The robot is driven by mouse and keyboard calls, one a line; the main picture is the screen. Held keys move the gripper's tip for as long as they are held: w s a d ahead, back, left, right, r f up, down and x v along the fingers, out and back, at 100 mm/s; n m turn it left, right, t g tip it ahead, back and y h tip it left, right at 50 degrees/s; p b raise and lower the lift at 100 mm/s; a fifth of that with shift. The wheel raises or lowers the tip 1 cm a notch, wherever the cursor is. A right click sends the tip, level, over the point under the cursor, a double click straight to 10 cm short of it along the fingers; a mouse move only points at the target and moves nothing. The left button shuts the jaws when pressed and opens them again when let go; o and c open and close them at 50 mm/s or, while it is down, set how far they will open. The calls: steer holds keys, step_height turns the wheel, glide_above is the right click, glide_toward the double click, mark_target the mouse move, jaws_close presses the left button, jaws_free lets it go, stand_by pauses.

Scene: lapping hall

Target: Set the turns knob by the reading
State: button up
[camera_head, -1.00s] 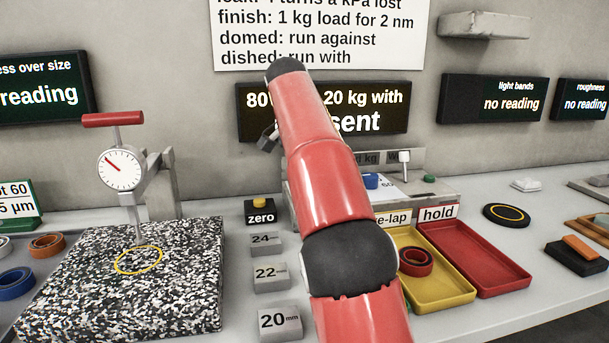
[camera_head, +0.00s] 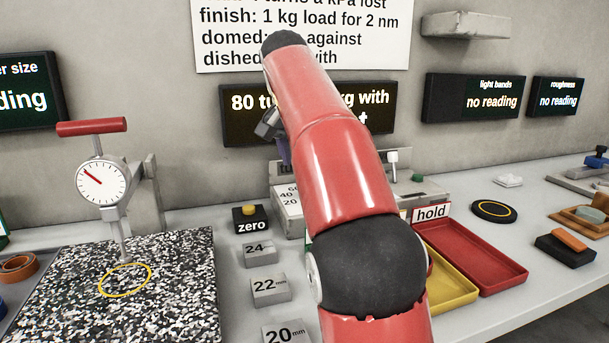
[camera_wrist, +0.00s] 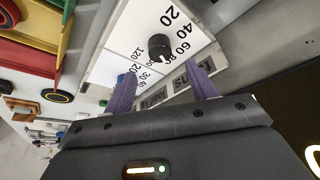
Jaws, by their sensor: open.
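The black turns knob (camera_wrist: 160,47) sits on a white panel (camera_wrist: 118,48) with numbers such as 20, 40 and 60 around it in the wrist view. A small white mark shows on its lower edge; I cannot tell which number it meets. My gripper (camera_wrist: 162,86) is open, with its purple fingers apart and the knob just beyond them, not between them. In the head view the control box (camera_head: 288,205) is mostly hidden behind my arm.
A dial gauge (camera_head: 101,182) stands over a speckled plate (camera_head: 165,290) at left. Grey blocks (camera_head: 269,290) and a zero button (camera_head: 250,212) lie nearby. Yellow (camera_head: 455,291) and red (camera_head: 485,262) trays are to the right. A white notice (camera_head: 225,45) hangs above, partly covered.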

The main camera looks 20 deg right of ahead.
steer(key=b+x, duration=0.2)
steer(key=x, duration=0.5)
steer(key=shift+w+f, duration=0.15)
steer(key=shift+f, duration=0.05)
steer(key=shift+r, duration=0.1)
steer(key=c, duration=1)
